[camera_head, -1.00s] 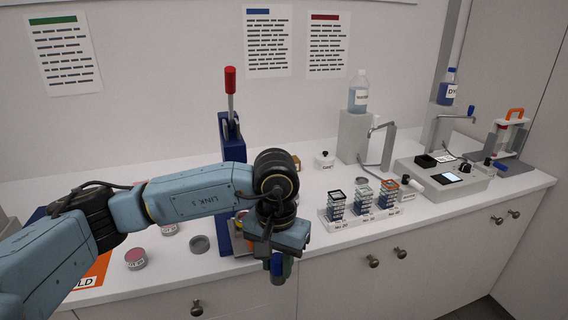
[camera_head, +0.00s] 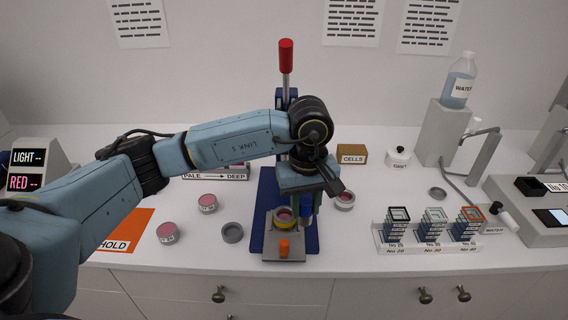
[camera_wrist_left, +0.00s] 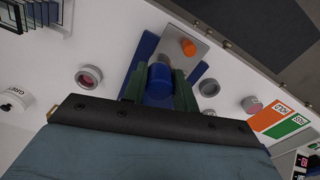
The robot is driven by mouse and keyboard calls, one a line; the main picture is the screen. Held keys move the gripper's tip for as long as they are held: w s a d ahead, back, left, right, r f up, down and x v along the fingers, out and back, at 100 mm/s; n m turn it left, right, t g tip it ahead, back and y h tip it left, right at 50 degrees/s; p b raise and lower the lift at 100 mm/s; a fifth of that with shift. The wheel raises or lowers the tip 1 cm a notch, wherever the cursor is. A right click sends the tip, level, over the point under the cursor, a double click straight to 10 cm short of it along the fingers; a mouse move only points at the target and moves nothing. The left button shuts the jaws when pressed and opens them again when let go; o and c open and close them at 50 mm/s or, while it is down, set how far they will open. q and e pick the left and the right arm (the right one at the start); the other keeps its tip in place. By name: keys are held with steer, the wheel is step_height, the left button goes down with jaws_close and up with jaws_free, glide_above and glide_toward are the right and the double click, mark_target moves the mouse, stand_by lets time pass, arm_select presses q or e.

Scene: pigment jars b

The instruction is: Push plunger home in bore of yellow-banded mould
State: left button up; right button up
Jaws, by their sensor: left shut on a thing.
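The yellow-banded mould (camera_head: 285,223) stands on the metal plate at the front of the blue press (camera_head: 270,205), with pink material showing inside its top. My left gripper (camera_head: 306,203) is shut on a blue plunger (camera_head: 306,213), just right of the mould in the head view. The wrist view shows the blue plunger (camera_wrist_left: 158,88) between the two green fingers of my left gripper (camera_wrist_left: 160,86), its end towards the metal plate (camera_wrist_left: 184,30). Whether the plunger touches the mould, I cannot tell. My right gripper is out of view.
An orange knob (camera_head: 284,248) sits at the plate's front. An empty grey dish (camera_head: 232,233) and pink jars (camera_head: 167,233) stand left of the press, another jar (camera_head: 344,200) to its right. A sieve rack (camera_head: 425,246) stands farther right. The red-handled lever (camera_head: 286,56) rises behind my arm.

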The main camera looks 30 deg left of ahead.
arm_select(q)
steer(key=n, duration=0.1)
steer(key=a+n+p, duration=0.1)
steer(key=n, duration=0.1)
steer(key=w+r+n, duration=0.1)
steer(key=n, duration=0.1)
steer(key=shift+a, duration=0.3)
steer(key=w+a+r+n+p, duration=0.2)
steer(key=a+n+p, duration=0.3)
steer(key=n, duration=1.4)
steer(key=shift+w+a, duration=0.2)
steer(key=shift+a, duration=0.05)
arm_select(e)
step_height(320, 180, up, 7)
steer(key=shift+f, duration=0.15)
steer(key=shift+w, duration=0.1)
arm_select(q)
steer(key=shift+f+b, duration=2.1)
steer(key=shift+f, duration=0.85)
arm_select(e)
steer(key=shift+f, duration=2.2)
arm_select(q)
steer(key=shift+f+b, duration=1.2)
steer(key=shift+f, duration=0.25)
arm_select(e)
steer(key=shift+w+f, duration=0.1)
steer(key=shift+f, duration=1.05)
arm_select(q)
steer(key=o, duration=1.1)
steer(key=shift+o, duration=0.2)
